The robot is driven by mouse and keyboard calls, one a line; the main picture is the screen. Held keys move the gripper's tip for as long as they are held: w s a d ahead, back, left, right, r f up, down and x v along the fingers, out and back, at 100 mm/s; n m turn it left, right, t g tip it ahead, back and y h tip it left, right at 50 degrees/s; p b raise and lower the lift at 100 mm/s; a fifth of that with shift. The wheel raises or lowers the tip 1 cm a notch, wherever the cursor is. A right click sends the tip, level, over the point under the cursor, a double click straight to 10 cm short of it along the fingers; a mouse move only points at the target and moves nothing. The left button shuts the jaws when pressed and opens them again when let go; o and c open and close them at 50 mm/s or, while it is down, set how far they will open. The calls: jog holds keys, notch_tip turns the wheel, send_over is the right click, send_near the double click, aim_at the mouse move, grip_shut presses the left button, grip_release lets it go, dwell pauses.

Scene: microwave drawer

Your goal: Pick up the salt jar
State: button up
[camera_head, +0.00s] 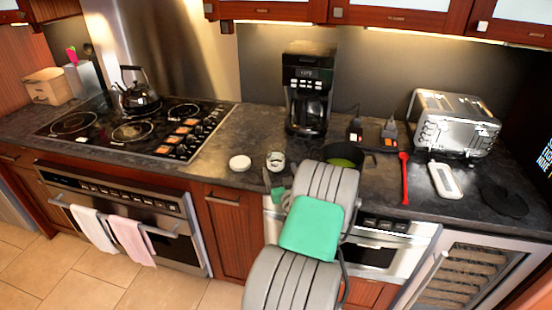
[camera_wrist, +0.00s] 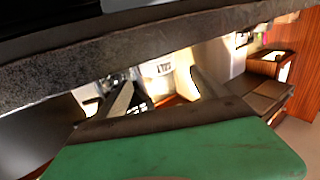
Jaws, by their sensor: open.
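A small glass jar with pale contents (camera_head: 275,161), which looks like the salt jar, stands near the front edge of the dark counter (camera_head: 215,150). My gripper (camera_head: 276,187) is just in front of this jar, low by the counter edge, partly hidden by my grey and green arm. In the wrist view my gripper (camera_wrist: 160,79) shows two fingers spread apart with nothing clearly held between them. I cannot make out the jar for certain in the wrist view.
A white round lid-like piece (camera_head: 240,162) lies left of the jar. A coffee maker (camera_head: 310,90) stands behind. A pot (camera_head: 343,155), red utensil (camera_head: 404,178), white device (camera_head: 445,180) and toaster (camera_head: 455,122) are right. The stove (camera_head: 135,128) with a kettle (camera_head: 138,96) is left.

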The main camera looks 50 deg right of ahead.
aim_at(278, 164)
jog(key=p+x, duration=0.3)
jog(key=x, duration=0.4)
jog(key=shift+w+d+f+p, duration=0.1)
jog(key=shift+w+d+p, duration=0.1)
jog(key=shift+d+p, duration=0.2)
jog(key=shift+c, duration=0.5)
jog(key=c, duration=1.4)
